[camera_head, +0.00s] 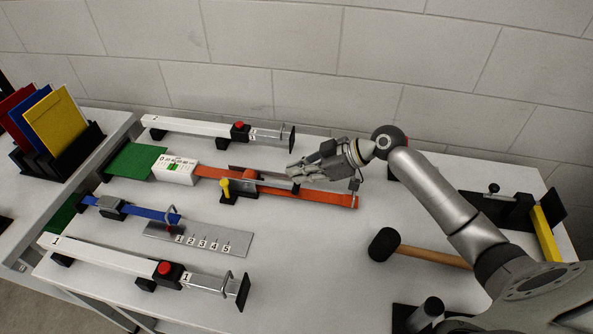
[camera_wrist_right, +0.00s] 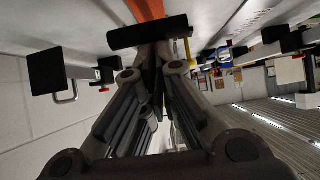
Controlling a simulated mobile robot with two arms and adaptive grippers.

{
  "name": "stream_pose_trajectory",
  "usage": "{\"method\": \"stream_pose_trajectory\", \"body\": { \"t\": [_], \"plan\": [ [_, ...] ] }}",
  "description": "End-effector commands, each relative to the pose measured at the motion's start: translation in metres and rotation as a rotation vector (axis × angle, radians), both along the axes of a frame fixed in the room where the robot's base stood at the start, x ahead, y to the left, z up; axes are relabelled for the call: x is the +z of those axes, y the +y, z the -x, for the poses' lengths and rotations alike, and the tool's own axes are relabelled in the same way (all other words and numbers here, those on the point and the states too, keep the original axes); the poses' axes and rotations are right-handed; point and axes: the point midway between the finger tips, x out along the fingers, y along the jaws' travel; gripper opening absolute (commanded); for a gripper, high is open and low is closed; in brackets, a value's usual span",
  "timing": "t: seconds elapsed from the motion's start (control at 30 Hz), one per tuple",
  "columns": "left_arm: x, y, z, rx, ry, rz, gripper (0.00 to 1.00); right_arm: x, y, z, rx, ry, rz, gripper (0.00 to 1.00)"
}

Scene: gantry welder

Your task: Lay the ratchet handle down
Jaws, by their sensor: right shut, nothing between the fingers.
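The ratchet (camera_head: 238,190), dark with a yellow knob (camera_head: 225,187), sits on an orange strap (camera_head: 325,197) that runs across the table. My right gripper (camera_head: 292,174) is shut and empty, low over the strap just right of the ratchet, and hides part of it. In the right wrist view a black bar (camera_wrist_right: 147,32), likely the ratchet handle's grip, lies across just beyond my shut fingertips (camera_wrist_right: 152,52); I cannot tell whether they touch it. The orange strap shows beyond it (camera_wrist_right: 146,9). The handle's exact angle is unclear. My left gripper is out of view.
A white box with a dial (camera_head: 175,170) stands left of the ratchet. White beams with red knobs lie behind (camera_head: 190,126) and in front (camera_head: 110,257). A blue strap (camera_head: 150,213), a numbered metal plate (camera_head: 200,241) and a mallet (camera_head: 384,245) lie nearer. A wall stands behind.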

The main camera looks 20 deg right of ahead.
Motion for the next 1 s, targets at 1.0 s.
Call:
{"method": "stream_pose_trajectory", "body": {
  "t": [1.0],
  "plan": [
    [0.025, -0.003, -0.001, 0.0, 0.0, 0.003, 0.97, 0.092, -0.075, 0.049, -0.005, -0.009, 0.006, 0.0]
  ]
}}
